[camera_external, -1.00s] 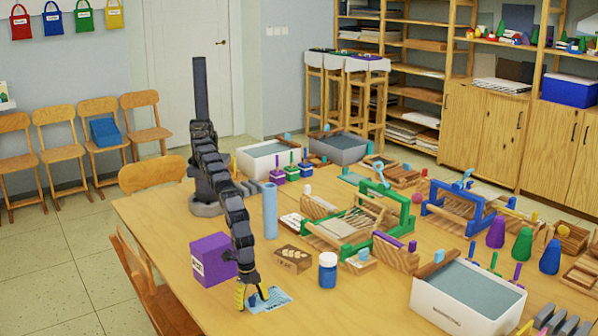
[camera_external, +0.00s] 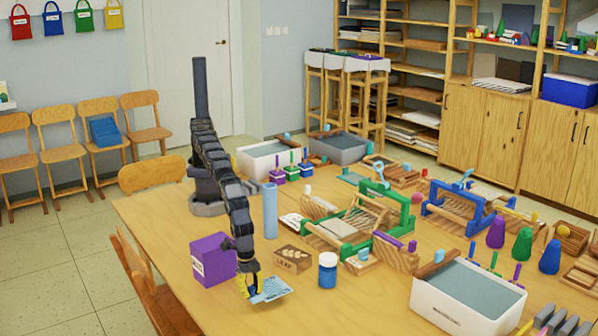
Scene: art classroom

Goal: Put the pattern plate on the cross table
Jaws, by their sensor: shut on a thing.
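A thin light-blue plate (camera_external: 272,290) with darker markings is at the front of the wooden table, right beside my fingers. I take it for the pattern plate; its markings are too small to read. My gripper (camera_external: 252,287), with yellow fingers, points down and is shut on the plate's left edge. The plate looks slightly tilted and just above the tabletop, though the gap is hard to judge. I cannot pick out which thing is the cross table.
A purple box (camera_external: 213,259) stands close left of my gripper. A wooden stamp block (camera_external: 292,259), a blue jar (camera_external: 327,270) and a light-blue cylinder (camera_external: 270,211) stand near. Looms (camera_external: 355,222) and a white bin (camera_external: 468,300) are to the right. Bare tabletop (camera_external: 345,312) lies in front.

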